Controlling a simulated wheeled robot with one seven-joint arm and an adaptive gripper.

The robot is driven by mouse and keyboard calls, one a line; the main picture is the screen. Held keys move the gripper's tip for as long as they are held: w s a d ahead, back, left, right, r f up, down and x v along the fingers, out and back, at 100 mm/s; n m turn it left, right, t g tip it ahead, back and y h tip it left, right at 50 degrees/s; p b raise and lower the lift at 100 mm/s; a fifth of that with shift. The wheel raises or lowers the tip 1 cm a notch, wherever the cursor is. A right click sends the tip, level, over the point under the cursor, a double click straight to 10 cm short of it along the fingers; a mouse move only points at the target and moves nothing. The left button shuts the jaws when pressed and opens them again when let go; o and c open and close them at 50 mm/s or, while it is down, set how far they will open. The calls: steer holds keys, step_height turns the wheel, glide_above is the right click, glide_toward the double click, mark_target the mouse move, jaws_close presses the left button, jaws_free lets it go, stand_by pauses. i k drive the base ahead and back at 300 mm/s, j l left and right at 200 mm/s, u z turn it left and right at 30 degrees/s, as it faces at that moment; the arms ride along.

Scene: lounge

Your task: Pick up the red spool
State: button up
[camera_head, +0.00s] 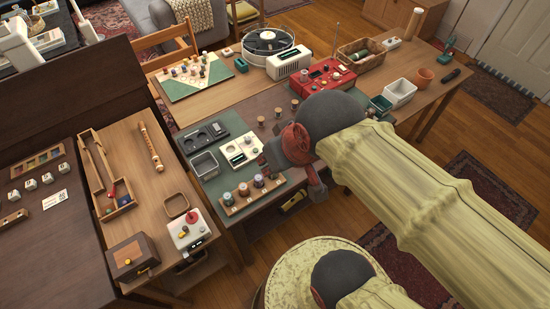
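A wooden rack (232,210) with several small spools stands at the front edge of the dark green work mat, mid-picture. One spool with a reddish top (244,188) stands upright on it; a darker reddish-purple spool (258,181) stands just to its right. At this size I cannot tell surely which is the red one. My gripper (314,187) hangs at the end of my yellow-sleeved arm, to the right of the rack and apart from these spools. Its fingers are too small and dark to show whether they are open. My arm hides part of the table behind it.
A grey tray (204,165) and a white tray (239,150) lie behind the rack. Several wooden pegs stand on the mat (232,119). A red box (322,79), a record player (268,42) and a white container (400,92) stand farther back.

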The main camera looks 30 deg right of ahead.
mark_target(260, 119)
steer(key=j, duration=0.2)
steer(key=i+j+z, duration=0.1)
steer(key=j+z, duration=0.3)
steer(key=i+j+z, duration=0.1)
steer(key=j+z, duration=0.35)
steer(key=l+z, duration=0.1)
steer(key=z, duration=1.35)
